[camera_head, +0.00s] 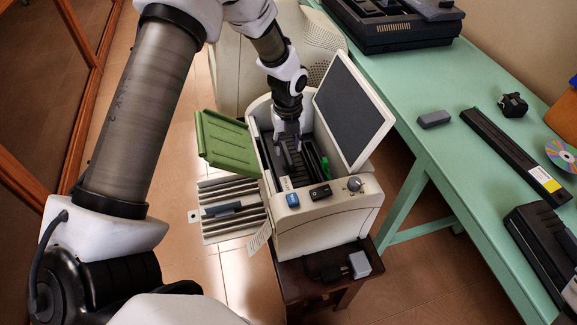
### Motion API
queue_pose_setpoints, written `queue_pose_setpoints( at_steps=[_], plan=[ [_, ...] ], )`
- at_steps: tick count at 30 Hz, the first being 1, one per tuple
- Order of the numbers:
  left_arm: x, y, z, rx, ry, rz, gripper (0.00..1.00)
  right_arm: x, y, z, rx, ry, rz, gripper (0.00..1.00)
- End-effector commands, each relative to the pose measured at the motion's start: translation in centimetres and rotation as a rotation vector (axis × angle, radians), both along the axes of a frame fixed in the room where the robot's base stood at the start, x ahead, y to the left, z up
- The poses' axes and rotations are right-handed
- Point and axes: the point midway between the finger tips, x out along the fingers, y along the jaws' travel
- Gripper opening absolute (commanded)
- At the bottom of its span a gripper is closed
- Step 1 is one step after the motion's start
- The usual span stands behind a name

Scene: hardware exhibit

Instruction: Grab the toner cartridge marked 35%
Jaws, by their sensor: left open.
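An open beige printer (325,221) stands on a small dark stool, its dark lid panel raised at the right. My left gripper (288,146) points down into the printer's open bay from above, with its jaws open. Dark long parts (299,171) lie in the bay beneath and beside the fingers, with a green part (324,166) at their right. The fingers partly hide the bay, and I cannot tell whether they touch anything. A long black cartridge-like bar (505,144) with a yellow label lies on the green table. No 35% mark is readable. My right gripper is out of view.
A green flap (226,141) and a slotted tray (225,210) stick out at the printer's left. The green table (436,150) on the right carries a grey block (434,119), a tape-measure-like item (512,105), a disc (563,154) and dark machines. A plug adapter (359,264) lies on the stool.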

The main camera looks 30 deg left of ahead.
Motion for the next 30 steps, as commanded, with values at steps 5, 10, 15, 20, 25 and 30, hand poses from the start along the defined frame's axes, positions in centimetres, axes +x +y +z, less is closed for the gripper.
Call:
queue_pose_setpoints(
  at_steps=[5,10,15,20,25,30],
  plan=[
    [-0.1,0.2,-3.1,0.0,0.004,0.0,0.44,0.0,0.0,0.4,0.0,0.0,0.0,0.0],
    [0.0,0.2,-3.6,0.0,0.0,0.0,0.44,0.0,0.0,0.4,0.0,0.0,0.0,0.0],
    [0.0,0.2,-3.6,0.001,0.001,0.0,0.15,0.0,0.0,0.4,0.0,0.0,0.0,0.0],
    [0.0,0.2,-3.6,0.0,0.001,0.0,0.0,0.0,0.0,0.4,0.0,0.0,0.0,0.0],
    [0.0,0.2,-3.5,0.0,0.0,0.0,0.0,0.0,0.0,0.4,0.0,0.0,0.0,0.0],
    [0.0,0.2,-3.3,0.0,0.0,0.0,0.0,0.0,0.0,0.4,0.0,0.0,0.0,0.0]
  ],
)
